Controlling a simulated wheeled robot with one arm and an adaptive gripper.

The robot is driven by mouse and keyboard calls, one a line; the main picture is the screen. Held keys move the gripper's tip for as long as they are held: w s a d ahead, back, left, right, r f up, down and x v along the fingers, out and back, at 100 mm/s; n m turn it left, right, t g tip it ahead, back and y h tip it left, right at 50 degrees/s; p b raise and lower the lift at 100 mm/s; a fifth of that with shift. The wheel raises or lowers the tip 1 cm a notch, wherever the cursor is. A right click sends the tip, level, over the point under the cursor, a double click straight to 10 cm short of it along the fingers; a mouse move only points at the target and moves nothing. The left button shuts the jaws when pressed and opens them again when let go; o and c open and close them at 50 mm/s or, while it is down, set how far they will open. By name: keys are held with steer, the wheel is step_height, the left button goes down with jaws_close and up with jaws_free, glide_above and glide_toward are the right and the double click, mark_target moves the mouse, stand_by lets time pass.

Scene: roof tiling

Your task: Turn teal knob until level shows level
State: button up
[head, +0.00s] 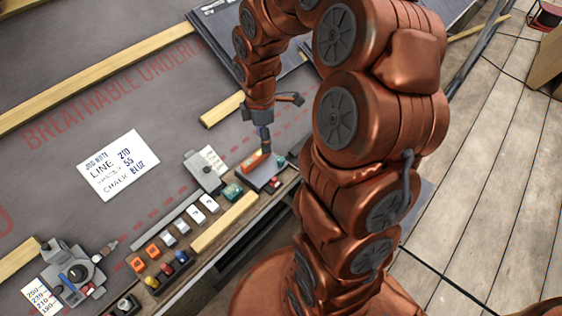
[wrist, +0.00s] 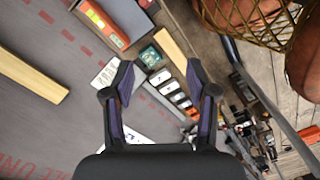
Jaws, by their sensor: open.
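The teal knob (head: 232,191) sits at the near corner of a small grey plate (head: 270,180) in the head view. In the wrist view the teal knob (wrist: 151,57) lies just beyond and between my fingertips. An orange level (head: 252,160) rests on the plate; its yellow-green vial shows on the orange level (wrist: 95,14) in the wrist view, but the bubble is too small to read. My gripper (wrist: 160,75) is open and empty, apart from the knob. In the head view my gripper (head: 265,143) points down over the plate, partly in front of it.
A row of white and orange switches (head: 182,228) runs beside the plate, with a wooden strip (head: 224,222) next to it. A job note card (head: 118,165) lies on the dark underlay. A grey device with a dial (head: 74,272) stands at lower left. Wooden battens cross the roof.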

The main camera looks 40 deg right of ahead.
mark_target(281, 159)
steer(key=w+d+f+n+b, duration=0.1)
steer(key=w+d+f, duration=0.1)
steer(key=f, duration=0.3)
steer(key=w+d+f+n+b, duration=0.1)
steer(key=w+d+f+n, duration=0.1)
steer(key=d+f, duration=0.2)
steer(key=w+d+f+n+b, duration=0.1)
steer(key=w+d+f+n, duration=0.1)
steer(key=d+f, duration=0.2)
steer(key=shift+f+t, duration=0.3)
steer(key=shift+f, duration=4.35)
jaws_close()
